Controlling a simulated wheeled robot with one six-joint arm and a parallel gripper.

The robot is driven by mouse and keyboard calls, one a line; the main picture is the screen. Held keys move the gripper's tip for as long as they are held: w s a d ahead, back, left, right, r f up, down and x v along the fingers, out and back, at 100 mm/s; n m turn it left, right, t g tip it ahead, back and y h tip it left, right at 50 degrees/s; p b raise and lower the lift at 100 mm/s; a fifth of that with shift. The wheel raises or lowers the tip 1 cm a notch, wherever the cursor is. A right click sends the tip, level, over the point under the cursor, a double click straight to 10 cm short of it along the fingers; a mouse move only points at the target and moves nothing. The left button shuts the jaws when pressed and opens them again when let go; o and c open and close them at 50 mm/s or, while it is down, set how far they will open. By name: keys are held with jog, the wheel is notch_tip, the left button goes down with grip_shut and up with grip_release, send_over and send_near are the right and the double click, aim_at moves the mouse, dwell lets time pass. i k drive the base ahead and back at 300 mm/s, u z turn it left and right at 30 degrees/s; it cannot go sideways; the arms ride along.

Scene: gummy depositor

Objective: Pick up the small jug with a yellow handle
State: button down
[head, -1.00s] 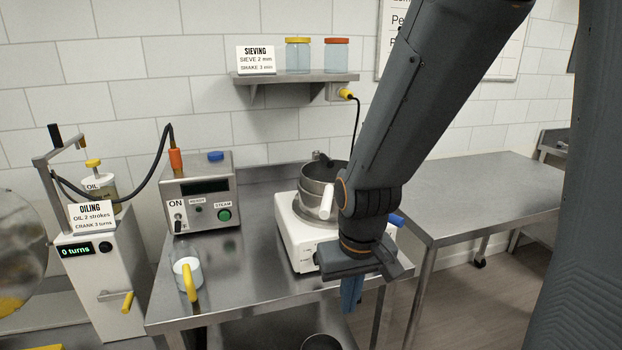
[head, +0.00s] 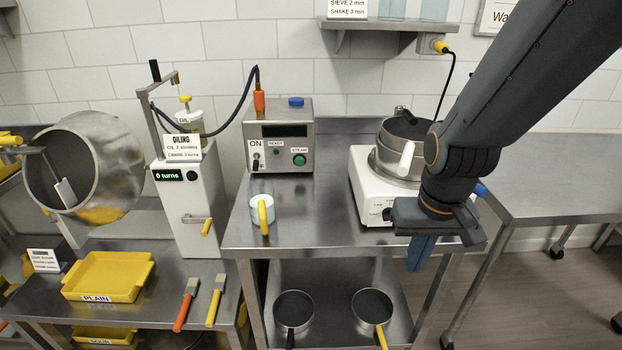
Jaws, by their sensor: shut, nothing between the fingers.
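The small jug (head: 257,215) stands upright on the steel table, near its front left part. It is pale, with whitish contents, and its yellow handle (head: 264,217) faces the front. My gripper (head: 420,254) hangs at the table's front right, well to the right of the jug and apart from it. Its blue fingers point down and are shut and empty.
A white hotplate (head: 365,185) with a steel pot (head: 385,162) stands behind my gripper. A steam box (head: 277,145) stands behind the jug and the oiling machine (head: 188,205) to its left. Two pans (head: 294,308) sit on the lower shelf. Tabletop between jug and hotplate is clear.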

aim_at(262, 210)
jog(key=u, duration=1.55)
jog(key=k, duration=0.9)
jog(key=z, duration=0.75)
jog(key=i, duration=0.5)
jog(key=z, duration=0.05)
